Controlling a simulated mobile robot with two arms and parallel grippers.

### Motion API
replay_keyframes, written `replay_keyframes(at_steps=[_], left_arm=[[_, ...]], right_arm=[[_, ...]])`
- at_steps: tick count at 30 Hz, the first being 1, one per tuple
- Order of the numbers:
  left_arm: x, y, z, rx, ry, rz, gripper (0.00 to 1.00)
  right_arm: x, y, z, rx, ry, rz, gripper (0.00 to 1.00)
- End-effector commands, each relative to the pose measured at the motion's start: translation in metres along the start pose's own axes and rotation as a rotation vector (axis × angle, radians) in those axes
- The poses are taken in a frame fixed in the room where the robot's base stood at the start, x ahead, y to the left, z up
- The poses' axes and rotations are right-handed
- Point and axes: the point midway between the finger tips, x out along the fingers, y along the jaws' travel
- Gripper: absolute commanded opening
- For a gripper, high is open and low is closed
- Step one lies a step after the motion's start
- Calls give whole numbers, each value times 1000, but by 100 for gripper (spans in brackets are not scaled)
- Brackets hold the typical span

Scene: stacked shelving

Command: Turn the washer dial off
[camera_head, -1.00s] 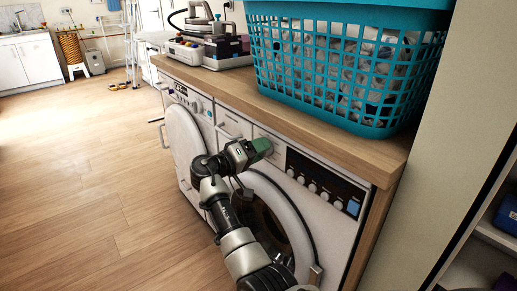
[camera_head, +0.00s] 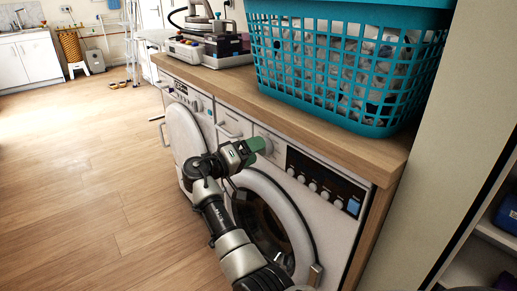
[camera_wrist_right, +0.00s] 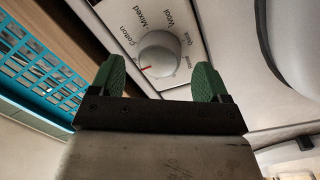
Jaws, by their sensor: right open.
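The washer (camera_head: 335,233) is the white front-loader under the wooden counter. In the right wrist view, its round silver-grey dial (camera_wrist_right: 158,54) has a red mark at its left side and printed words such as "Cotton", "Mixed" and "Wool" around it. My right gripper (camera_head: 260,146) is at the upper left of the washer's front, hiding the dial in the head view. In the wrist view its green fingertips (camera_wrist_right: 158,80) are open, one on each side just below the dial, with nothing visibly held. I cannot tell whether they touch it. My left gripper is out of view.
A teal laundry basket (camera_head: 345,70) stands on the wooden counter (camera_head: 240,98) above the washer. A panel with small knobs and a display (camera_head: 323,184) lies right of my gripper. Another round-doored machine (camera_head: 183,132) is to the left. The wooden floor (camera_head: 75,190) is clear.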

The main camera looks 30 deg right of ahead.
Motion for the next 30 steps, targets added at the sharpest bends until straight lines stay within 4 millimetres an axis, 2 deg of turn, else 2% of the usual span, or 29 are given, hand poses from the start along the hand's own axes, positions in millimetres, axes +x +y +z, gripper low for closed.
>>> replay_keyframes(at_steps=[6, 12, 18, 30], left_arm=[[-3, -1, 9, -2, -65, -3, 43], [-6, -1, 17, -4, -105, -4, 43], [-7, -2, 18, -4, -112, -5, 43], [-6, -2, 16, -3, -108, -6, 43]], right_arm=[[-47, 0, -1, -1, 2, -3, 77], [-76, 0, -1, -1, 2, 0, 77], [-86, 0, 0, 0, 1, 1, 77], [-86, 0, 0, 0, 1, 1, 77]])
